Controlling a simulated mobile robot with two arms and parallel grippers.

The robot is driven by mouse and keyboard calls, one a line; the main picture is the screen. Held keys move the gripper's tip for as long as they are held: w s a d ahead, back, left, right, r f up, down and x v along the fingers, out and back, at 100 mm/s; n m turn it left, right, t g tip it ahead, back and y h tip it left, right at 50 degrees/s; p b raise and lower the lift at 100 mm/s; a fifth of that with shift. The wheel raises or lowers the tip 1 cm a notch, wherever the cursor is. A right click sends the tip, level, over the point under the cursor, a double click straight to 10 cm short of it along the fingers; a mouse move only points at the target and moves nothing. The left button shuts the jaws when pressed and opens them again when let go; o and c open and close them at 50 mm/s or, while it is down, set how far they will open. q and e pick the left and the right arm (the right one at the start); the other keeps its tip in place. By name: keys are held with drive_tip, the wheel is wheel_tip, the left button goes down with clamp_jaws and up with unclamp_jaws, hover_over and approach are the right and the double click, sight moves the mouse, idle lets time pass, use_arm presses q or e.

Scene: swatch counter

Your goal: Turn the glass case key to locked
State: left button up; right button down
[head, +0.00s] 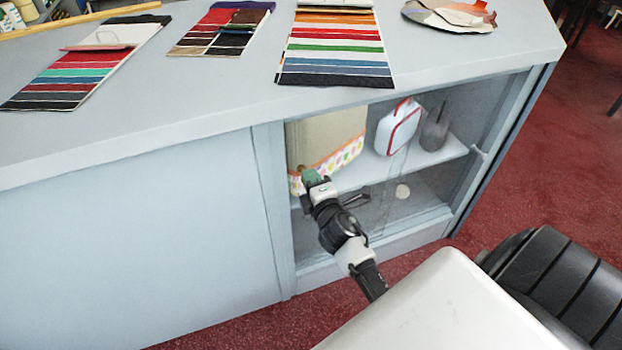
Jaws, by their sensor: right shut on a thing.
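The glass case (430,182) is built into the right end of the grey counter, with glass over its shelves. My right gripper (311,178) is at the left part of the case front. It is shut on a small green key piece with a brassy bit beside it. The gripper hides most of the key and the lock, so I cannot tell which way the key is turned. My left gripper is not in view.
Inside the case are a cream container (328,138) with a patterned band, a white and red item (398,127) and a dark grey item (434,128). Striped swatch cards (337,48) lie on the counter top (226,84). Red carpet (582,122) is clear at right.

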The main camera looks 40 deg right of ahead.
drive_tip(key=shift+m, duration=0.4)
drive_tip(key=c, duration=1.3)
unclamp_jaws()
drive_tip(key=shift+s, duration=0.15)
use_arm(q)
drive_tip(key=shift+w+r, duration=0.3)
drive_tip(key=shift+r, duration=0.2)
use_arm(e)
drive_tip(key=v, duration=1)
drive_tip(key=shift+s+a, duration=0.15)
drive_tip(key=shift+s, duration=0.1)
